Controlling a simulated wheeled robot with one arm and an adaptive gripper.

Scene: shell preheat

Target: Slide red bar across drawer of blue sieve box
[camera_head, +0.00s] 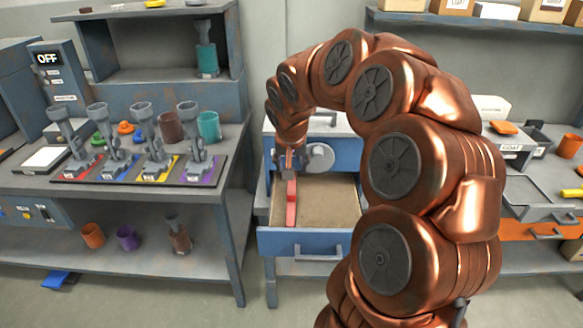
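The blue sieve box (345,153) stands between the left bench and the right bench, partly hidden behind my arm. Its drawer (275,240) is pulled out toward me and shows a flat, sand-coloured inside (330,200). The red bar (291,205) lies near the drawer's left side, running from front to back. My gripper (291,163) is at the bar's far end, near the back of the drawer opening. The fingers are small and partly hidden, so I cannot tell whether they are closed on the bar.
A grey round knob (320,157) sits on the box just right of my gripper. The left bench holds a tray (85,177) with several clamp-like stands, plus cups. A shelf with boxes (545,10) is at upper right. Small trays and an orange drawer (540,229) are at right.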

